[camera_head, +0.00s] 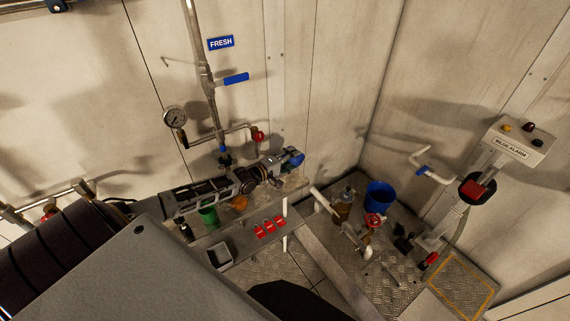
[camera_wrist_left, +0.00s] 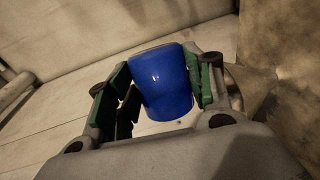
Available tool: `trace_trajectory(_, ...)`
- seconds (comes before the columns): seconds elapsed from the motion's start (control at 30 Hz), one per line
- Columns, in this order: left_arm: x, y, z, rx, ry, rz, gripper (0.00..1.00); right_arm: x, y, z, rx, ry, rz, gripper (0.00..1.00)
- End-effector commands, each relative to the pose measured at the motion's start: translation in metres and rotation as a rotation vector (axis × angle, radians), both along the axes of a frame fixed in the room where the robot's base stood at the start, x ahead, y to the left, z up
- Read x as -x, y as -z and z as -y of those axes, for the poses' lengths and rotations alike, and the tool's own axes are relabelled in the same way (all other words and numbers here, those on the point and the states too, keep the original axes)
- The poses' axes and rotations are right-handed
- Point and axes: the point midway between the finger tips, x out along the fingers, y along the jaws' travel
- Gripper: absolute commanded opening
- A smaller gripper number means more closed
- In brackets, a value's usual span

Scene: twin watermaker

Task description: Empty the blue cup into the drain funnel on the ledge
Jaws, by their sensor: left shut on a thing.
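My left gripper (camera_head: 284,161) reaches from the left over the ledge (camera_head: 240,245). In the left wrist view the blue cup (camera_wrist_left: 162,82) sits between the green-padded fingers of the left gripper (camera_wrist_left: 165,88) and looks tilted. I cannot see inside the cup. I cannot make out the drain funnel clearly; a white pipe (camera_head: 285,228) runs down from the ledge below the gripper. My right gripper is not in view.
A green cup (camera_head: 208,214) and an orange cup (camera_head: 240,203) stand under my left arm. A blue bucket (camera_head: 380,196) is on the floor. A gauge (camera_head: 174,119) and piping line the wall.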

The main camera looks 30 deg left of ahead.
Motion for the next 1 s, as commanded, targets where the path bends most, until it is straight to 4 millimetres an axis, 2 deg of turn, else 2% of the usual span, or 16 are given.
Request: trace_trajectory(1.0, -0.001, -0.005, -0.004, 0.136, 0.0, -0.019, 0.26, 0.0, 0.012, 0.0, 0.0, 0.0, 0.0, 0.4)
